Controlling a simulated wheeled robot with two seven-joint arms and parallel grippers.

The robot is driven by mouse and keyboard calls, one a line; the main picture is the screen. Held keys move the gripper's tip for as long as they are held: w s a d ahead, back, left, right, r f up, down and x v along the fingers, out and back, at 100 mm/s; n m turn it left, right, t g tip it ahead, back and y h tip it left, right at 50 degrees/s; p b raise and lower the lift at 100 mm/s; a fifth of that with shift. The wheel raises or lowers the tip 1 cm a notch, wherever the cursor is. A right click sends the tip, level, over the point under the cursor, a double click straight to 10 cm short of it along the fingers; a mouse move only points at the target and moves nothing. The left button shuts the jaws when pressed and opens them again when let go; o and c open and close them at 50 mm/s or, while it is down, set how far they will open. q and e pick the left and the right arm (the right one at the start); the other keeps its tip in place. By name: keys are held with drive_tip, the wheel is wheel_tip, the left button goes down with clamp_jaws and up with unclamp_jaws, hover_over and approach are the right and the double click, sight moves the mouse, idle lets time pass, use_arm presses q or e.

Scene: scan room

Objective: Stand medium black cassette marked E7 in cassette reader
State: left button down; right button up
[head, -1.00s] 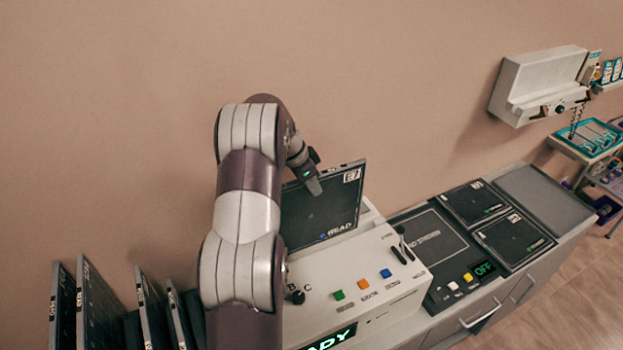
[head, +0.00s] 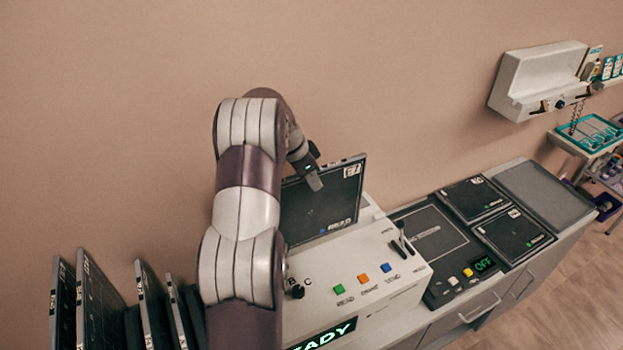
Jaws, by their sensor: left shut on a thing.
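The black cassette marked E7 (head: 335,208) stands upright, slightly tilted in the picture, at the back of the white cassette reader (head: 345,262). Its E7 label shows at the top right corner. My left gripper (head: 314,178) is shut on the cassette's upper edge, left of the label. The cassette's lower edge is at the reader's top, but my arm and the housing hide part of it, so I cannot tell how deep it sits. The reader has green, orange and blue buttons and a lit green display ending in "ADY". My right gripper is not in view.
Several upright cassettes (head: 100,305) stand in a row at the lower left. Right of the reader is a black panel (head: 430,240) with an OFF display, and flat cassettes (head: 512,237) lie beyond it. A grey tray (head: 543,193) is at the counter's far end.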

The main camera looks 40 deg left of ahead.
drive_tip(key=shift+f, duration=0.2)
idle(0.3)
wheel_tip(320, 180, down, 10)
drive_tip(key=b, duration=1)
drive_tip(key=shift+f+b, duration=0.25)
drive_tip(key=shift+b, duration=0.15)
idle(1.8)
